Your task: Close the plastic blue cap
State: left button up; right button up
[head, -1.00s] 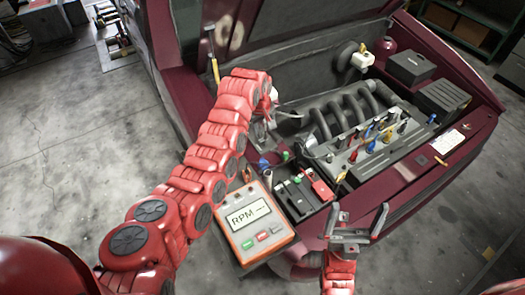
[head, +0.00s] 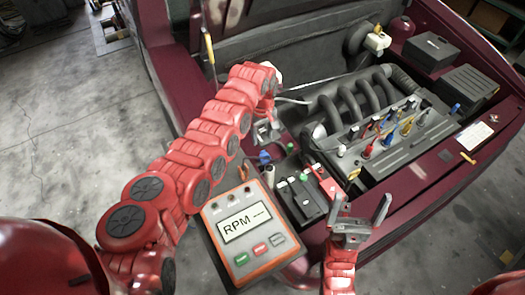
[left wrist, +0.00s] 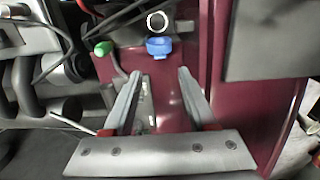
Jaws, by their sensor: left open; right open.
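The blue plastic cap (left wrist: 158,47) is open in the left wrist view. It sits just below a round white-rimmed opening (left wrist: 157,20) and does not cover it. In the head view the cap (head: 264,157) is a small blue spot left of the battery. My left gripper (left wrist: 159,75) is open and empty, with its fingertips pointing toward the cap and apart from it. In the head view this gripper (head: 267,130) is just behind the cap, partly hidden by my arm. My right gripper (head: 368,207) is open and empty, near the car's front edge.
An orange RPM meter (head: 243,226) and a black battery (head: 301,199) with a red clamp lie close by. The engine (head: 385,135) with several coloured connectors fills the bay to the right.

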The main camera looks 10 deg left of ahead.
pick_arm(q)
jog(key=b, duration=0.3)
send_over(264, 158)
jog(key=f, duration=0.5)
jog(key=shift+w+a+f, duration=0.15)
jog(key=shift+a+f, duration=0.15)
jog(key=shift+f, duration=0.1)
jog(key=shift+f+b, duration=0.6)
jog(key=shift+f, duration=0.05)
jog(key=shift+r, duration=0.1)
grip_shut()
